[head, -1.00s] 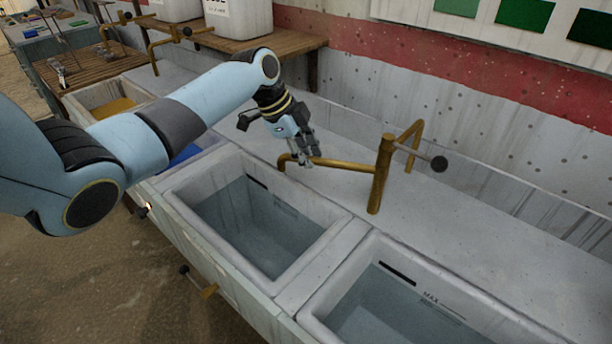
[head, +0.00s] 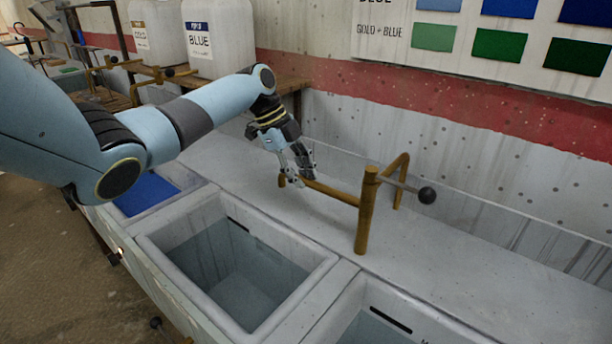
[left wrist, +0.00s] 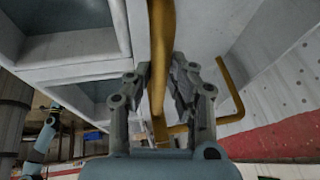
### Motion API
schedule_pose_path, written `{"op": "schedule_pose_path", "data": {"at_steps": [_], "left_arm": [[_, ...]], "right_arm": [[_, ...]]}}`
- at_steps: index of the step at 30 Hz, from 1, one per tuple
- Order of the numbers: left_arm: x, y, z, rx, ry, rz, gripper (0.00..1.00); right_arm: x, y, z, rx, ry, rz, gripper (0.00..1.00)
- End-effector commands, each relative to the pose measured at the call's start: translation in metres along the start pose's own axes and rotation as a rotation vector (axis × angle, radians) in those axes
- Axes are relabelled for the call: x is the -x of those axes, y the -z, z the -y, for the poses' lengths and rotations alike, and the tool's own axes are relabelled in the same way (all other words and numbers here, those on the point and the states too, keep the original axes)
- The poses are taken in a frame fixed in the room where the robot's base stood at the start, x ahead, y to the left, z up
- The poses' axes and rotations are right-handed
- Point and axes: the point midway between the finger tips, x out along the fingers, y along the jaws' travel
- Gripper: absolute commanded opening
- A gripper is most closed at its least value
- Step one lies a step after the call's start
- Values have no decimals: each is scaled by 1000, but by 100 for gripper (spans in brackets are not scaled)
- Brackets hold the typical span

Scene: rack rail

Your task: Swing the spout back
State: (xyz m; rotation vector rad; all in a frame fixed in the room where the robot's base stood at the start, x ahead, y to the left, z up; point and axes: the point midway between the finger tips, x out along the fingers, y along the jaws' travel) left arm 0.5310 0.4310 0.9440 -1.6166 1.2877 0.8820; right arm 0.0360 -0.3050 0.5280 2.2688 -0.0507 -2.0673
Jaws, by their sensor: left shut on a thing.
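The brass spout (head: 332,192) juts left from an upright brass post (head: 364,215) on the grey ledge behind the basins. Its down-turned tip (head: 282,180) shows just left of my fingers, over the ledge. My left gripper (head: 298,180) is shut on the spout near that tip. In the left wrist view the spout (left wrist: 161,60) runs between the two fingers of my gripper (left wrist: 160,90). A lever with a black ball knob (head: 427,195) sticks out to the right of the post. My right gripper is not in view.
A basin of water (head: 330,262) lies in front of the ledge, with another basin (head: 375,325) to its right. A blue-filled basin (head: 148,194) is at the left. Labelled containers (head: 215,40) stand on a wooden shelf. The wall rises behind the ledge.

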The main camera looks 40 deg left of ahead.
Motion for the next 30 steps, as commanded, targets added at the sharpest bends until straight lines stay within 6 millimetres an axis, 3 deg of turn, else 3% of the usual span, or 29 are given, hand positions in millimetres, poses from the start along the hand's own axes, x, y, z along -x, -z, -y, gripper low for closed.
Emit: {"op": "schedule_pose_path", "data": {"at_steps": [7, 8, 12, 23, 30], "left_arm": [[0, 0, 0, 1, -1, 1, 0], [0, 0, 0, 1, -1, 1, 23], [0, 0, 0, 1, 0, 1, 42], [7, -1, 0, 1, 2, 2, 42], [54, -1, 1, -1, 3, 5, 42]], "right_arm": [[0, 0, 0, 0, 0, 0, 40], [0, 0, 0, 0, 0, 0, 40], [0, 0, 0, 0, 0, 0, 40], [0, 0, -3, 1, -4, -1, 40], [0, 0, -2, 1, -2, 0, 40]]}}
